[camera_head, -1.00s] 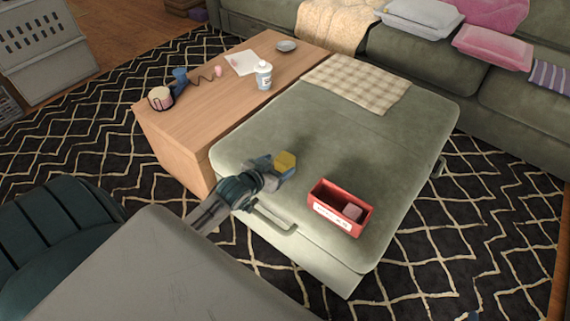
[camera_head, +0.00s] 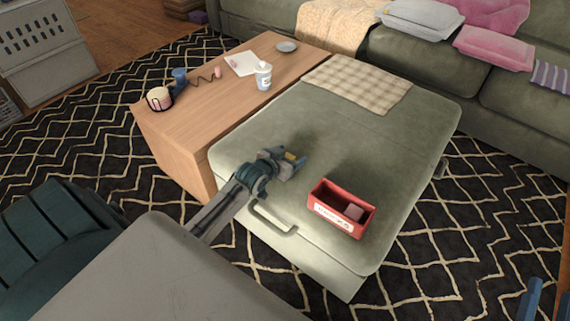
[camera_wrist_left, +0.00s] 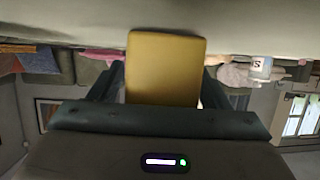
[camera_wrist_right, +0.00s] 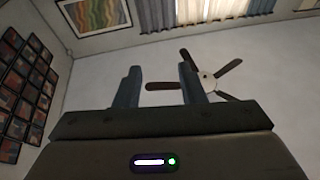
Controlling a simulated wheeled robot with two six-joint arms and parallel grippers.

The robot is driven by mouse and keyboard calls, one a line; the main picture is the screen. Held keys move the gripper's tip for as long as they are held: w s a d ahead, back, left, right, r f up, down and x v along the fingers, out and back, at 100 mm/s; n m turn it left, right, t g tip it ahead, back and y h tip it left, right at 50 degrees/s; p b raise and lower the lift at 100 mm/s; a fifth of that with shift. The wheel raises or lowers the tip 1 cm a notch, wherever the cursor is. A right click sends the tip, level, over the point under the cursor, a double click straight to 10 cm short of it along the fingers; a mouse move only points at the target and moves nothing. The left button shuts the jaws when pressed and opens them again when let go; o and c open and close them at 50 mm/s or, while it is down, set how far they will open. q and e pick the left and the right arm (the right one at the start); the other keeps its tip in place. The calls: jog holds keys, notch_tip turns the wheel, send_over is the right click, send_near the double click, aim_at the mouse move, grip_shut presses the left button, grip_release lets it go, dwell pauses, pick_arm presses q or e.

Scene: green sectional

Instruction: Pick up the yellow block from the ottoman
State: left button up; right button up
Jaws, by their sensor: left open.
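The yellow block (camera_head: 290,157) is on the green ottoman (camera_head: 365,140), near its left front, mostly hidden by my gripper in the head view. In the left wrist view the yellow block (camera_wrist_left: 165,68) stands between the two fingers, against the ottoman surface (camera_wrist_left: 60,12) at the top. My left gripper (camera_head: 298,163) is open around the block, with a gap visible at each side in the wrist view. My right gripper (camera_wrist_right: 160,70) is open and empty, pointing at the ceiling; its blue fingers also show at the lower right of the head view (camera_head: 544,290).
A red box (camera_head: 325,212) with a pinkish block (camera_head: 353,211) inside stands right of my left gripper. A checkered cloth (camera_head: 357,84) lies at the ottoman's back. A wooden table (camera_head: 215,97) with a white bottle (camera_head: 263,78) adjoins on the left. The ottoman's middle is clear.

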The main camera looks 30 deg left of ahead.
pick_arm(q)
jog(key=c, duration=1.1)
jog(key=shift+r, duration=0.1)
